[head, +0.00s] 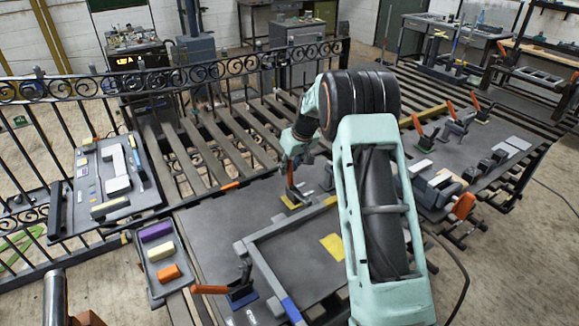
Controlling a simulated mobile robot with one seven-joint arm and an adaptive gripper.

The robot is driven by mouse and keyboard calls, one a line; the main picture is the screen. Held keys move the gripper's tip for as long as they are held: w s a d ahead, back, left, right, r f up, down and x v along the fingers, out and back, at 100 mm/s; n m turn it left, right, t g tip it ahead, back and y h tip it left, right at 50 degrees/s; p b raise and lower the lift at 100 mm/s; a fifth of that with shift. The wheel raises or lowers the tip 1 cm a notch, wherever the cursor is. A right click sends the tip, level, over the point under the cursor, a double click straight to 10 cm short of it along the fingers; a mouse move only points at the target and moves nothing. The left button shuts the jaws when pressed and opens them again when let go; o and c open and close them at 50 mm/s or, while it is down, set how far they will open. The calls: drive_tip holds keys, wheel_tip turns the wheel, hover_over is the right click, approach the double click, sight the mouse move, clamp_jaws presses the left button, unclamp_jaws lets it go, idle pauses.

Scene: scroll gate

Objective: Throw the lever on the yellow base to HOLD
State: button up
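The yellow base (293,203) sits on the dark grey table top, to the left of my arm. Its lever (291,181) stands roughly upright, with an orange-red upper part. My gripper (293,161) is right at the top of this lever and hides its upper end. I cannot tell whether the fingers touch it or are closed on it. No HOLD marking is readable at this size.
A second lever with an orange handle (209,289) lies over on a blue base (241,294) at the front. A grey angled frame (262,262) lies nearby. A tray (155,279) holds coloured blocks. Several orange-handled clamps (459,125) stand at right. A scrollwork fence (215,68) runs behind.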

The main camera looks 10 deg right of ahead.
sight(291, 175)
clamp_jaws()
drive_tip(key=shift+f+b, duration=0.15)
drive_tip(key=shift+b, duration=0.35)
drive_tip(key=shift+s+f+b, duration=0.1)
drive_tip(key=shift+b, duration=0.5)
drive_tip(key=s+d+t+b, duration=0.1)
drive_tip(key=t+b, duration=0.1)
drive_tip(key=b, duration=0.5)
drive_tip(key=shift+s+y, duration=0.2)
drive_tip(key=shift+y, duration=0.2)
drive_tip(key=shift+s+b, duration=0.15)
drive_tip(key=shift+b, duration=1.05)
drive_tip(key=t+b, duration=0.1)
drive_tip(key=b, duration=0.2)
drive_tip(key=s+b, duration=0.1)
drive_tip(key=b, duration=0.3)
drive_tip(key=shift+d+t+y, duration=0.25)
drive_tip(key=shift+t+y, duration=0.05)
drive_tip(key=shift+t, duration=0.1)
drive_tip(key=shift+s+b, duration=0.25)
drive_tip(key=shift+b, duration=0.8)
drive_tip(key=shift+o, duration=1.2)
unclamp_jaws()
drive_tip(key=shift+s, duration=0.1)
